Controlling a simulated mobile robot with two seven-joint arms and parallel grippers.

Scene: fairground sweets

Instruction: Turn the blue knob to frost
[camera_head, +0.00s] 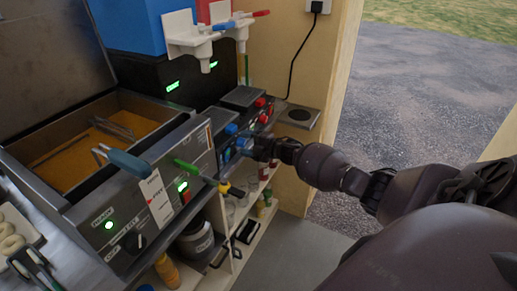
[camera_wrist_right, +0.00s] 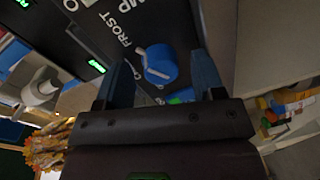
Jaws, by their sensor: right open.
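The blue knob (camera_wrist_right: 160,64) shows in the right wrist view on a dark panel, with a white pointer mark on its face. The printed word FROST (camera_wrist_right: 124,34) is beside it, up and to the left in that view. My right gripper (camera_wrist_right: 161,70) is open, with one finger on each side of the knob; I see gaps between fingers and knob. In the head view my right gripper (camera_head: 246,147) is at the front of the small machine with blue and red knobs, and partly hides that front. My left gripper is not in view.
A fryer (camera_head: 120,215) with a blue-handled basket stands on the left. A red knob (camera_head: 263,118) is close beyond my right gripper. Shelves with bottles are below, and a dispenser rack (camera_head: 195,38) is above. A grey plate (camera_head: 300,115) lies right of the machine.

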